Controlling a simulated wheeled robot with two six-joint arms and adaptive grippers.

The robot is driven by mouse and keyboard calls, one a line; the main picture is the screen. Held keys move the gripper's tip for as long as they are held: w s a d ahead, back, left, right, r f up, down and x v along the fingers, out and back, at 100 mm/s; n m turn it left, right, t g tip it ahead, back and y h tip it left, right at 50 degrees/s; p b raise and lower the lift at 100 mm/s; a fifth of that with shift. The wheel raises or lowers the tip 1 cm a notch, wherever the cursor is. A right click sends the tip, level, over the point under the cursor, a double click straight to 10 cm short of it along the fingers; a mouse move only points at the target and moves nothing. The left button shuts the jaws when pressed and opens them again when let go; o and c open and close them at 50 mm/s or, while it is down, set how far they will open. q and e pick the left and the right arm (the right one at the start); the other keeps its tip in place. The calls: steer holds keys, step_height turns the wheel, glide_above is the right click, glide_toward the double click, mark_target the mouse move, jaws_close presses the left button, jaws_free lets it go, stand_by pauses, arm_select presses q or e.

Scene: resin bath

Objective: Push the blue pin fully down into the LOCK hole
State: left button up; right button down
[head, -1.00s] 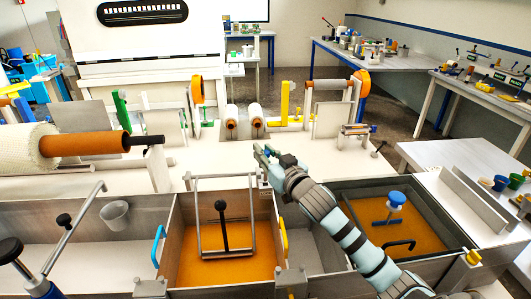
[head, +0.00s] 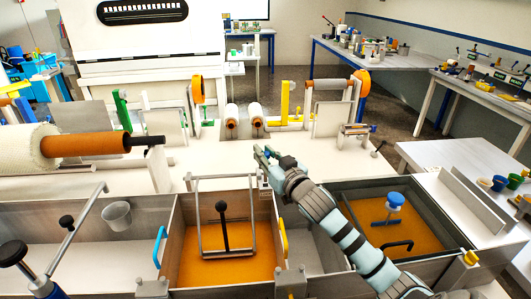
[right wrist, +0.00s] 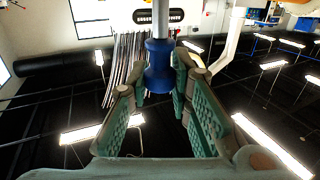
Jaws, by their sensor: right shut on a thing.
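My right gripper (head: 265,156) is over the back right corner of the near orange bath, its arm coming in from the lower right. In the right wrist view its green padded fingers (right wrist: 158,85) are closed around the blue pin's spool-shaped grip (right wrist: 158,62). A pale metal shaft (right wrist: 161,18) runs from the grip to the top of that picture. In the head view the pin is hardly visible at the fingertips. A small pale fitting (head: 265,187) sits below the gripper at the bath's corner. The LOCK hole cannot be made out. My left gripper is not in view.
The orange bath (head: 172,235) holds a metal frame with a black-knobbed handle (head: 222,207). A yellow handle (head: 283,237) is on its right wall, beside my right arm. A second orange bath (head: 440,215) with a blue knob (head: 395,199) lies right of my arm.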

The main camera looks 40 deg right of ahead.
mark_target(266, 182)
stand_by(0.4)
steer(key=shift+p, duration=0.3)
steer(key=shift+f+b, duration=1.7)
steer(key=shift+f, duration=0.9)
steer(key=c, duration=1.4)
jaws_free()
steer(key=shift+o, duration=0.2)
steer(key=shift+s, duration=0.4)
steer(key=s+a, duration=0.1)
steer(key=s, duration=1)
steer(key=shift+a, duration=0.15)
